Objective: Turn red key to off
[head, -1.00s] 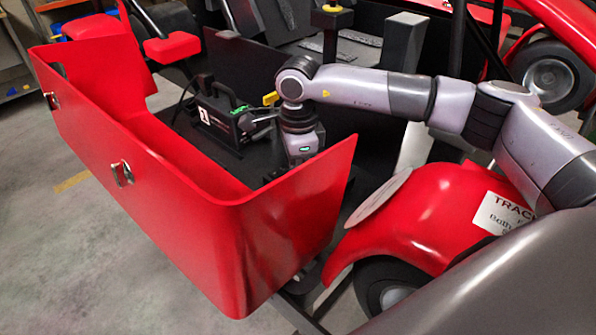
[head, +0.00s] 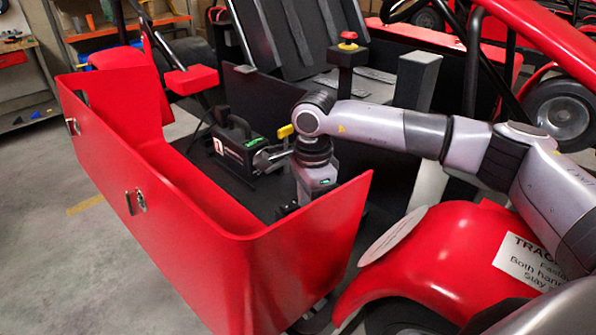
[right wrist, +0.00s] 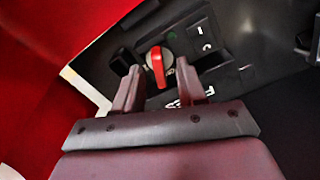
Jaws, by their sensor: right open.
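The red key (right wrist: 157,67) shows in the right wrist view, set in a round silver switch on a dark panel (right wrist: 205,62). Its grip stands nearly upright in the picture. My right gripper (right wrist: 159,73) is open, with one finger on each side of the key and a visible gap to each. I cannot tell how deep the fingertips reach. In the head view my right arm reaches down behind the red bodywork (head: 215,235). My left gripper is not in view.
A black box with a handle (head: 236,150) stands inside the red bodywork, beside my right wrist. A yellow-handled lever (head: 285,131) is close to my arm. A red mushroom button (head: 348,37) tops a black post. A red fender (head: 440,255) lies below my arm.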

